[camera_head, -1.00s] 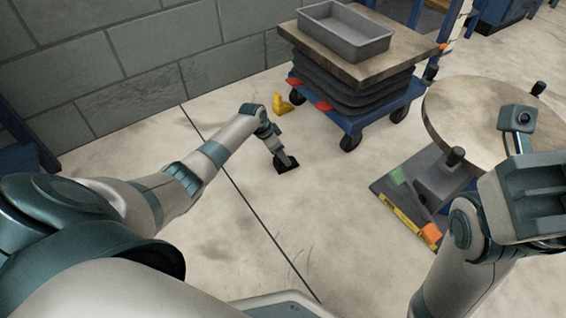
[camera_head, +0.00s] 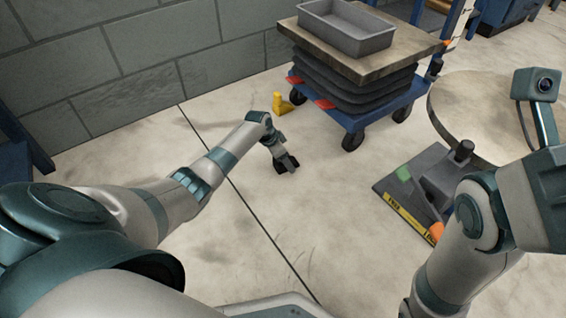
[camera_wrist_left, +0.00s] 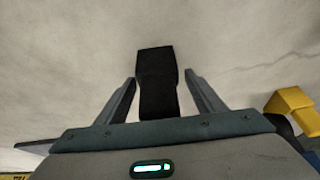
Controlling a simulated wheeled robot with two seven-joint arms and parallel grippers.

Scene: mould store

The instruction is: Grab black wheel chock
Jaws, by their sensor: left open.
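The black wheel chock (camera_head: 288,166) lies on the concrete floor, left of the blue lift cart. My left gripper (camera_head: 281,158) reaches down over it from above. In the left wrist view, the chock (camera_wrist_left: 157,80) sits between the two fingers of the left gripper (camera_wrist_left: 158,95), with a gap on each side. The fingers are open, and the chock's far end reaches beyond their tips. The chock's near end is hidden behind the gripper body. My right arm comes in at the right of the head view, but its fingers are not seen.
A yellow chock-like piece (camera_head: 281,104) lies by the blue lift cart (camera_head: 352,122), which carries a grey tray (camera_head: 345,30). It also shows at the right of the left wrist view (camera_wrist_left: 293,108). A round table (camera_head: 490,118) on a dark base stands at right. Floor around the chock is clear.

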